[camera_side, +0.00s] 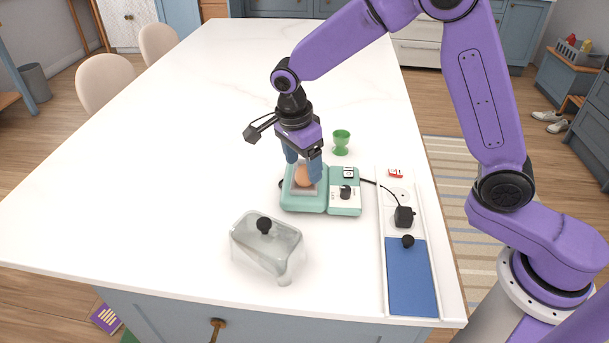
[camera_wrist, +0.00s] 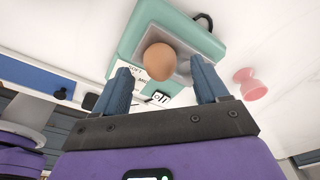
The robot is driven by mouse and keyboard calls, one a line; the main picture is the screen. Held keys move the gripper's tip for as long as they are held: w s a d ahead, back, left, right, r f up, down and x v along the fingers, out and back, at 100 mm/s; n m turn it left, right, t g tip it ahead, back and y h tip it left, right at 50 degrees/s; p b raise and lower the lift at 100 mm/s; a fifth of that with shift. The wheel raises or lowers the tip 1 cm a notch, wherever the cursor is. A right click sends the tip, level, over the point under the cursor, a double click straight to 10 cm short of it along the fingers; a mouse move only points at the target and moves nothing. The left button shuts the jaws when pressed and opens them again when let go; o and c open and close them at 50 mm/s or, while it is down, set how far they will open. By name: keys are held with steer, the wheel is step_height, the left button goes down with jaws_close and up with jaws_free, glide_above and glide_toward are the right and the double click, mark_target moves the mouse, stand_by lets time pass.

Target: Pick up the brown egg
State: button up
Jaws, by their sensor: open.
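The brown egg (camera_side: 303,177) sits in a square, light tray on the teal appliance (camera_side: 318,205). In the wrist view the egg (camera_wrist: 160,61) shows whole, just beyond and between the fingertips. My gripper (camera_side: 304,168) points down over the appliance, its blue fingers apart on either side of the egg in the side view. In the wrist view my gripper (camera_wrist: 160,72) is open with nothing clamped. A gap shows between each finger and the egg there. Part of the egg is hidden by a finger in the side view.
A clear lid (camera_side: 268,250) with a black knob stands in front of the appliance. A green cup (camera_side: 341,142) stands behind it. The wrist view shows a pink cup (camera_wrist: 249,83). A power strip and blue panel (camera_side: 411,277) lie right. The left counter is clear.

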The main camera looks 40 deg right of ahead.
steer(key=shift+d+f, duration=0.2)
steer(key=shift+f, duration=0.85)
steer(key=c, duration=0.9)
steer(key=shift+r, duration=0.2)
